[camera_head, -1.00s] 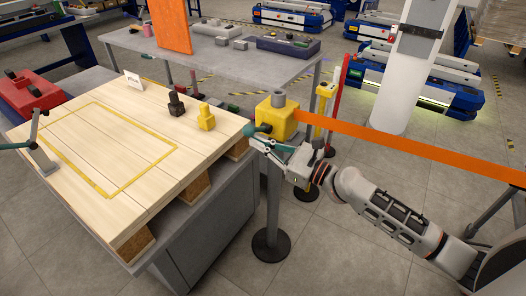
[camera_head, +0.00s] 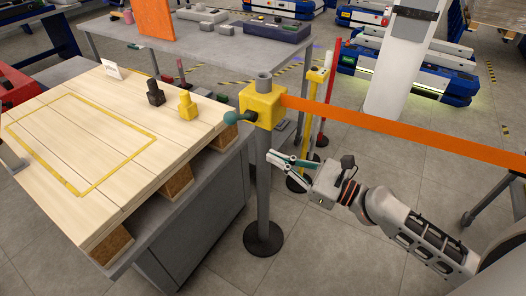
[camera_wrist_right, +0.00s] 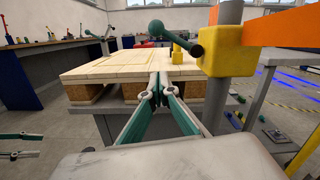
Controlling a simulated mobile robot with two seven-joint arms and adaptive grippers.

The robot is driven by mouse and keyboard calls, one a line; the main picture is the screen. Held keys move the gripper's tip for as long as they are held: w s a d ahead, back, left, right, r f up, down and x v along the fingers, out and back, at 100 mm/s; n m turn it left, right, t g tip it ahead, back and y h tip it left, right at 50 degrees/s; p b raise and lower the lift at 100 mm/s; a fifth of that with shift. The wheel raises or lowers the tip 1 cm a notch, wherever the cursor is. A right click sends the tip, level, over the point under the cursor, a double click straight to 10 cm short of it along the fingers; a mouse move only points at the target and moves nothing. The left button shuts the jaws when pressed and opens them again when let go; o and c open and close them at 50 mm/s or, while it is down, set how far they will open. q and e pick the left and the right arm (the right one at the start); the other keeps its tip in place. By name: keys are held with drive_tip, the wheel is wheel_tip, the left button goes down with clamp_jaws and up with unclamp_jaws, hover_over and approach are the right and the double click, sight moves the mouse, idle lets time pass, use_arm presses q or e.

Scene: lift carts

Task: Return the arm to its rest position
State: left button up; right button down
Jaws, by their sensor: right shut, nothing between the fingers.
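My right gripper (camera_head: 271,157) is shut and empty. Its teal fingers point left, just right of the grey post (camera_head: 263,190) and below its yellow head (camera_head: 264,104) in the head view. In the right wrist view its fingertips (camera_wrist_right: 160,84) meet in front of the wooden platform's edge. My right arm (camera_head: 405,220) reaches in from the lower right. Teal fingers of my left gripper (camera_wrist_right: 40,145) show apart at the left edge of the right wrist view.
An orange belt (camera_head: 400,128) runs right from the yellow head, above my arm. A green ball-ended handle (camera_head: 231,117) sticks out left. The wooden platform (camera_head: 140,145) bears a black piece (camera_head: 155,94) and a yellow piece (camera_head: 186,104).

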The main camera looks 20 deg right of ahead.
use_arm(q)
drive_tip(key=shift+d+r, duration=0.1)
drive_tip(key=shift+r, duration=0.05)
use_arm(e)
drive_tip(key=shift+s+d, duration=0.3)
drive_tip(key=shift+s, duration=0.05)
use_arm(q)
drive_tip(key=shift+r, duration=0.1)
drive_tip(key=shift+n, duration=0.4)
drive_tip(key=shift+s+d+r+p, duration=0.1)
drive_tip(key=shift+s+r+p, duration=0.4)
drive_tip(key=shift+p, duration=1.15)
drive_tip(key=shift+s+d+r+p, duration=0.1)
drive_tip(key=shift+r+p, duration=0.85)
drive_tip(key=shift+p, duration=0.7)
drive_tip(key=shift+s+d+r+p, duration=0.1)
drive_tip(key=shift+s+r+p, duration=0.15)
drive_tip(key=shift+r+p, duration=0.95)
use_arm(e)
drive_tip(key=s+a+f+n+g+h, duration=0.1)
drive_tip(key=s+f+n+h, duration=0.3)
drive_tip(key=s+f+n, duration=0.6)
drive_tip(key=s+a+f+n+g+h, duration=0.1)
drive_tip(key=s+f+n+g+h, duration=0.2)
drive_tip(key=s+f+n, duration=0.7)
drive_tip(key=shift+s+n+h+p, duration=0.45)
drive_tip(key=shift+s+n+h, duration=0.55)
drive_tip(key=shift+n, duration=4.4)
use_arm(q)
drive_tip(key=shift+f, duration=0.5)
